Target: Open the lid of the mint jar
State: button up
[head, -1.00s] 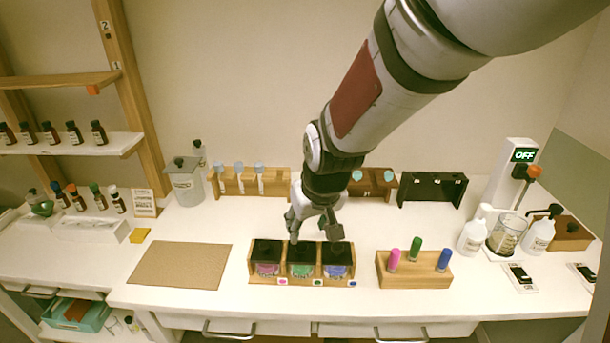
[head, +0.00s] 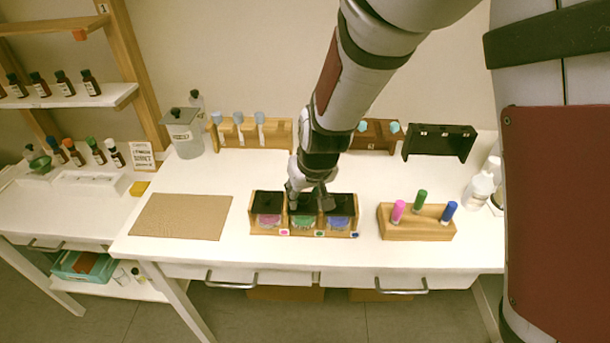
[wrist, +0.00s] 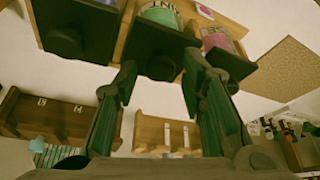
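The mint jar (head: 302,222) is the green one in the middle of a wooden rack with three jars. In the wrist view the picture is flipped; the jar (wrist: 161,15) shows green with part of its label. Its black lid (wrist: 157,40) is down on the jar, with a round dark knob (wrist: 159,68) facing me. My gripper (head: 311,205) is low over the rack, at the middle jar. In the wrist view my gripper (wrist: 160,75) is open, one finger on each side of the knob, with gaps visible. Contact cannot be told.
A pink jar (head: 268,220) and a blue jar (head: 338,221), both black-lidded, stand close on either side. A wooden block (head: 415,228) with three coloured sticks is to the right, a brown mat (head: 181,216) to the left. Racks stand behind.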

grip_shut()
